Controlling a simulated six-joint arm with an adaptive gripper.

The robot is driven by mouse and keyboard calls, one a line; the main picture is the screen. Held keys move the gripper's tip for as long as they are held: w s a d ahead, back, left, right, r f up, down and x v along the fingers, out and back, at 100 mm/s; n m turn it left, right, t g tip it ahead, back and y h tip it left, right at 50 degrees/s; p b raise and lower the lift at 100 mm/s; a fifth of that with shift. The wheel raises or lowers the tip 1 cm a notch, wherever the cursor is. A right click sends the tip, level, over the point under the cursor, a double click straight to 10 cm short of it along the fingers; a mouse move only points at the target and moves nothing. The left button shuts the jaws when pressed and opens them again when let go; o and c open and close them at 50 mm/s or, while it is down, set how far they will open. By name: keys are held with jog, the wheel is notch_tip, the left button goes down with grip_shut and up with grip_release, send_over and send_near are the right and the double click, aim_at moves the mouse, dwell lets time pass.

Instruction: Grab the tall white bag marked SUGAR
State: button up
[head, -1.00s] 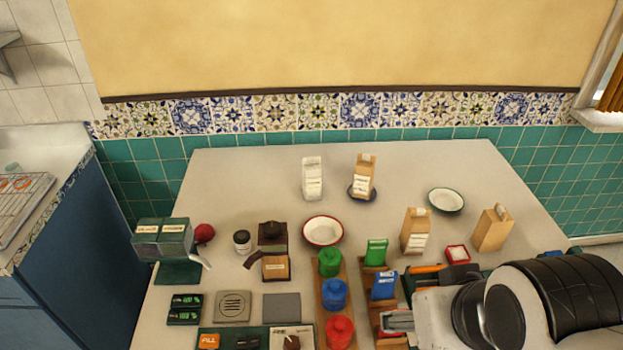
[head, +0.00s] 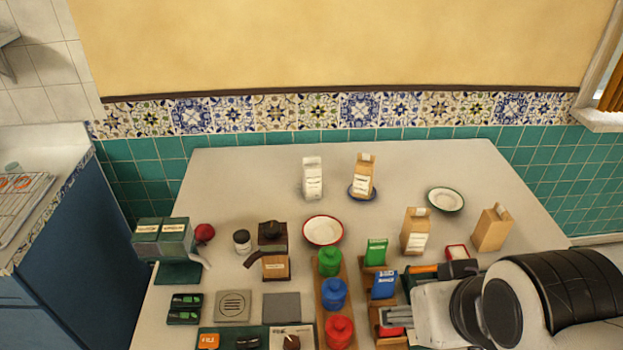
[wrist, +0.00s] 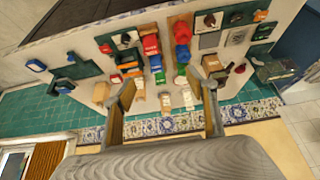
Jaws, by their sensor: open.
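The tall white bag (head: 313,178) stands upright at the back middle of the table, left of a brown paper bag. Its lettering is too small to read. It also shows in the wrist view (wrist: 188,99), upside down and between my fingers in the picture, but well beyond them. My gripper (head: 396,318) is at the front right of the table, over the racks, far from the white bag. In the wrist view its two fingers (wrist: 167,98) are spread apart with nothing held.
A brown bag (head: 363,178) stands on a blue saucer just right of the white bag. More brown bags (head: 416,232) stand further right. A red-rimmed plate (head: 323,231), green, blue and red canisters (head: 334,294) and a grinder (head: 273,262) lie in front. Table around the white bag's left is clear.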

jog(key=w+a+n+t+y, duration=0.1)
jog(key=w+a+t, duration=0.25)
jog(key=w, duration=1.65)
jog(key=w+a+t, duration=0.2)
jog(key=w+t, duration=0.2)
jog(key=w, duration=1.5)
jog(key=w+a+f+t, duration=0.3)
jog(key=w+f, duration=0.4)
jog(key=w, duration=0.4)
notch_tip(320, 180, down, 5)
jog(key=w+a, duration=0.1)
jog(key=t, duration=0.2)
send_near(312, 162)
jog(key=shift+w+a+r+y, duration=0.1)
jog(key=shift+r+y, duration=0.2)
jog(key=shift+r, duration=0.05)
jog(key=shift+w, duration=0.15)
jog(key=shift+w+a, duration=0.1)
jog(key=shift+w, duration=1.05)
jog(key=shift+w, duration=0.15)
jog(key=shift+w+f, duration=0.15)
jog(key=shift+w, duration=2.3)
